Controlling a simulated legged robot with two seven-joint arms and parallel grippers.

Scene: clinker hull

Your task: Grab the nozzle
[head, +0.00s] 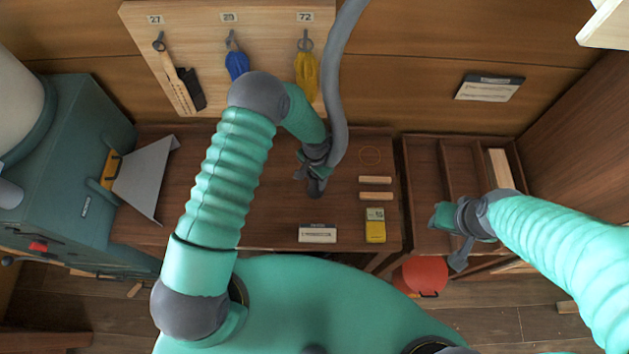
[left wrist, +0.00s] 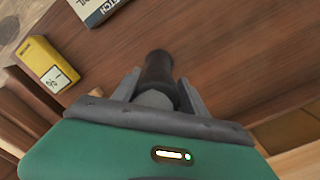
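The nozzle (head: 316,187) is the dark end piece of a thick grey hose (head: 338,90) that comes down from the top of the head view. My left gripper (head: 312,172) is at the nozzle, above the wooden bench. In the left wrist view the dark nozzle (left wrist: 159,70) lies between the two grey fingers of my left gripper (left wrist: 160,88). The fingers look closed against its sides, and its tip points away from the palm. My right gripper (head: 459,250) is over the front of the divided tray at the right, apart from the nozzle; its finger gap is not clear.
On the bench (head: 265,215) are a yellow device (head: 375,226), a white-labelled box (head: 317,233) and two wooden sticks (head: 375,187). A key board (head: 200,50) hangs behind. A teal machine (head: 80,150) with a grey chute (head: 145,180) stands at left. A red stool (head: 425,275) is below.

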